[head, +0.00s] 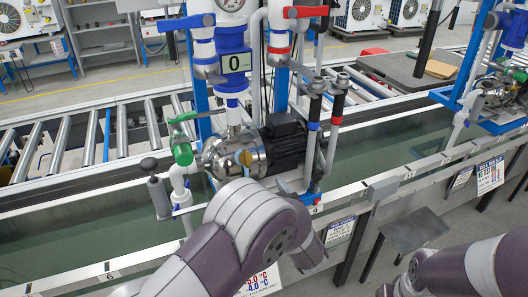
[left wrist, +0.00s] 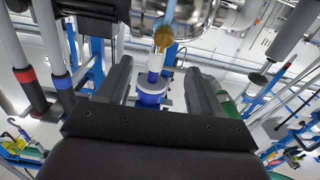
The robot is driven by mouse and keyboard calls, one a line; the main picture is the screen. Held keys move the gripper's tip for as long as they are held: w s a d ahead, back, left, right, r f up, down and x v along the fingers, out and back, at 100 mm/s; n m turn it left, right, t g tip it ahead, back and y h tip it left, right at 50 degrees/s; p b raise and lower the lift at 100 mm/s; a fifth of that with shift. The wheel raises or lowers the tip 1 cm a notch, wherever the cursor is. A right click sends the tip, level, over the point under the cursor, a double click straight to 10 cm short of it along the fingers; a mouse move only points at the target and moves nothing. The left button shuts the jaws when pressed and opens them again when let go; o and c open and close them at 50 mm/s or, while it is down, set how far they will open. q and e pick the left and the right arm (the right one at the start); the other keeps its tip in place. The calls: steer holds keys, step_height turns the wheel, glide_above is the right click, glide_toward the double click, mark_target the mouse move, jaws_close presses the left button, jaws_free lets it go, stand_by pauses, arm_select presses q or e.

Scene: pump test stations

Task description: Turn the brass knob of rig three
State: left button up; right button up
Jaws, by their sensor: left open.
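The brass knob (head: 246,158) is a small gold disc on the front of the steel pump (head: 236,156) at the rig in the middle of the head view. In the left wrist view the brass knob (left wrist: 163,38) shows at the top centre, beyond the fingertips. My left gripper (left wrist: 160,78) is open, its two dark fingers apart with nothing held between them. The knob lies ahead of the gap, apart from both fingers. In the head view my left arm hides that gripper. My right arm shows at the lower right, but its gripper cannot be made out.
A green-handled valve (head: 182,150) stands left of the pump, and a black motor (head: 284,143) right of it. Upright pipes with red and blue collars (left wrist: 61,80) stand close on the left in the wrist view. A grey stool (head: 412,232) stands in front of the bench.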

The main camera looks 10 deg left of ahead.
mark_target(247, 157)
arm_select(q)
steer(key=x, duration=0.7)
steer(key=r+x, duration=0.1)
steer(key=x, duration=0.2)
steer(key=shift+w+a, duration=0.1)
steer(key=shift+a, duration=0.55)
steer(key=shift+w+a, duration=0.3)
steer(key=shift+w, duration=0.35)
steer(key=shift+s, duration=0.1)
steer(key=c, duration=1)
